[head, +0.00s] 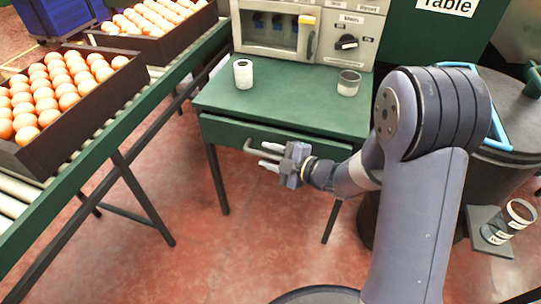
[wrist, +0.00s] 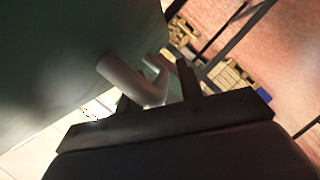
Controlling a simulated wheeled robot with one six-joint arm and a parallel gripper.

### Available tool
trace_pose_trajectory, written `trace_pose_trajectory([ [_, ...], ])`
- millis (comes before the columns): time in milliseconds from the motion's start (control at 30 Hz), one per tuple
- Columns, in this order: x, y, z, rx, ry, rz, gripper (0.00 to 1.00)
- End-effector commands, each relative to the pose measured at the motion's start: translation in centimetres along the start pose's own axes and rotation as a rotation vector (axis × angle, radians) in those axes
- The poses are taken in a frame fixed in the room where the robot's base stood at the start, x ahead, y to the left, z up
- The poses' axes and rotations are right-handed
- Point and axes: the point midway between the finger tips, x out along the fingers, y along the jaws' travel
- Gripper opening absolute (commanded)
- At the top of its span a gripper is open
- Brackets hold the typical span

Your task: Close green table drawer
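The green table (head: 225,92) has a green drawer (head: 228,133) under its top, with a light grey bar handle (head: 248,149) on the front. I cannot tell whether the drawer stands slightly out. My gripper (head: 265,157) is at the drawer front, beside the handle, with its two fingers apart. In the wrist view the pale handle (wrist: 130,80) is close in front of my gripper (wrist: 160,90), near a dark finger. I cannot tell whether the handle lies between the fingers or touches them.
A white cup (head: 243,75) and a glass jar (head: 348,84) stand on the table before a panel with a knob (head: 346,42). The red floor before the table is clear.

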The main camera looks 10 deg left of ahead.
Motion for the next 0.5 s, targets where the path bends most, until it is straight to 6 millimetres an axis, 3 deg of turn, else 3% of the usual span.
trace_pose_trajectory([
  [400,-0.03,-0.03,0.0,0.0,0.0,0.0,0.01],
  [500,-0.03,-0.03,0.0,0.0,0.0,0.0,0.0],
])
